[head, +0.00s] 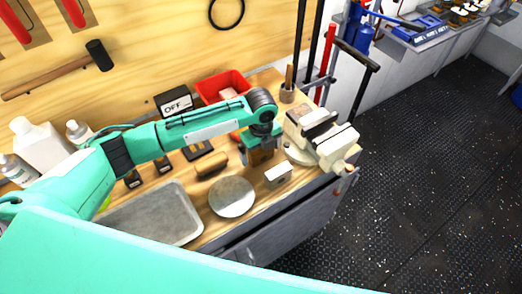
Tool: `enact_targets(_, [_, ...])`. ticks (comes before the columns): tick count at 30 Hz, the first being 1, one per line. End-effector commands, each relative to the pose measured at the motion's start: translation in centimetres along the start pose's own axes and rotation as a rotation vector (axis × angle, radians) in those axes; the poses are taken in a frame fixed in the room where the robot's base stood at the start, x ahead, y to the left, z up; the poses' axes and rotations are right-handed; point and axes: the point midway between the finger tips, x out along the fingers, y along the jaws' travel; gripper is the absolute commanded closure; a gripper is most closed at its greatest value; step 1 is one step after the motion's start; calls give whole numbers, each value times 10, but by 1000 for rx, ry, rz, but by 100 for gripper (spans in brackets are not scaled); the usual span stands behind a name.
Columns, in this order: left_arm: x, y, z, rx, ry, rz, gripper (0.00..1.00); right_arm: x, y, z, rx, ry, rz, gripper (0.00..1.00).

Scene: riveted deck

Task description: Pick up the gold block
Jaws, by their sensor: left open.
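My left arm reaches in from the left over the workbench, and my left gripper (262,154) points down near the bench's right part. The gripper is open. A brownish-gold block (262,158) shows at the gripper's fingers, partly covered by them. I cannot tell whether the fingers touch it. My right gripper is not in view.
A cream vise (322,135) stands close on the right. A small pale block (279,175), a round grey disc (232,197), a brown brush-like piece (212,164) and a grey tray (150,217) lie in front and left. A red bin (223,85) stands behind.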

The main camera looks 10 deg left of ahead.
Motion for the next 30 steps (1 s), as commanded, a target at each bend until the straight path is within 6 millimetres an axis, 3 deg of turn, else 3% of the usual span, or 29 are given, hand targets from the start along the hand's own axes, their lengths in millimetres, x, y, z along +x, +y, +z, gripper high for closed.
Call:
enact_targets(4, [11,0,-1,0,1,1,2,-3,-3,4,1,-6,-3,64])
enact_targets(10, [12,0,0,1,0,0,2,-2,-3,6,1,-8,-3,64])
enact_targets(20, [11,0,0,1,0,0,64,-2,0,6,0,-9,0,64])
enact_targets(30, [6,0,0,1,-1,-2,64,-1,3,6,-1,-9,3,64])
